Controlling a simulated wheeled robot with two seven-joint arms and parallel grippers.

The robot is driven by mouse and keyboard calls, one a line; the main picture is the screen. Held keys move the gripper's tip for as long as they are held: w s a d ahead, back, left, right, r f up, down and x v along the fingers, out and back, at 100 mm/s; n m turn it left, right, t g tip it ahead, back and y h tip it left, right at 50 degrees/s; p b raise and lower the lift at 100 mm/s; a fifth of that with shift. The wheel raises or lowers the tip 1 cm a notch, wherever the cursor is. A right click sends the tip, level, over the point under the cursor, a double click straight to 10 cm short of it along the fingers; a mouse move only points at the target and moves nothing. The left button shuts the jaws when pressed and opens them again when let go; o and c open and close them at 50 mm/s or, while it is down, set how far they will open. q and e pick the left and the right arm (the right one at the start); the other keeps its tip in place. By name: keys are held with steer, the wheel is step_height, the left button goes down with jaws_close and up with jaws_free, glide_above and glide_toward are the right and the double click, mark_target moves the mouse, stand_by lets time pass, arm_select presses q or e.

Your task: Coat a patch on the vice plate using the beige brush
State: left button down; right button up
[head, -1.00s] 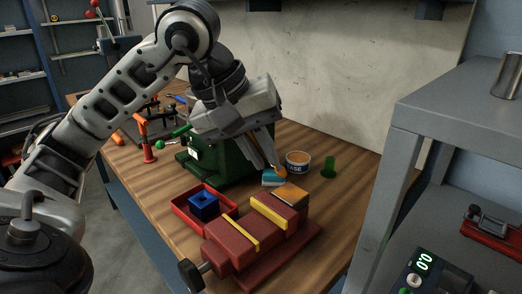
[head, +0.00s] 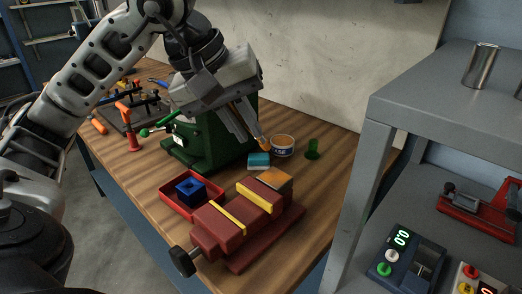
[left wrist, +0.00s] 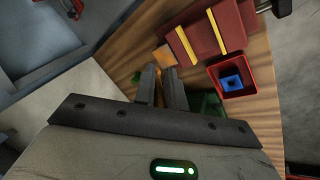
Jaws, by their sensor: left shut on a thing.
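The red vice (head: 226,226) with yellow jaw strips stands on the bench. Its orange-tan plate (head: 275,179) lies flat at the far end; it also shows in the left wrist view (left wrist: 164,56). My left gripper (head: 254,137) is shut on a thin tan-orange tool, which looks like the beige brush (head: 265,145); its handle is mostly hidden between the fingers. The brush points down beside the tin (head: 283,147), above and behind the plate, and looks apart from the plate. In the left wrist view the fingers (left wrist: 162,88) point toward the plate. My right gripper is not in view.
A teal block (head: 259,161) lies between the brush and the plate. A green cylinder (head: 312,150) stands right of the tin. A red tray (head: 169,197) holds a blue block (head: 190,189). A green machine (head: 209,146) stands behind. A grey shelf (head: 424,108) is at the right.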

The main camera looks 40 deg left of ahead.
mark_target(264, 143)
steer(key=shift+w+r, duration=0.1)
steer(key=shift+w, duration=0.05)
arm_select(q)
steer(key=w+r, duration=0.1)
steer(key=w, duration=0.1)
steer(key=w+r+p, duration=0.1)
steer(key=w, duration=0.1)
steer(key=w+r, duration=0.1)
steer(key=w, duration=0.1)
steer(key=shift+w+a+r+p, duration=0.25)
steer(key=shift+a+p, duration=0.05)
steer(key=shift+a, duration=0.1)
steer(key=f+b, duration=0.4)
steer(key=f, duration=0.1)
steer(key=shift+w+a, duration=0.1)
steer(key=shift+w, duration=0.2)
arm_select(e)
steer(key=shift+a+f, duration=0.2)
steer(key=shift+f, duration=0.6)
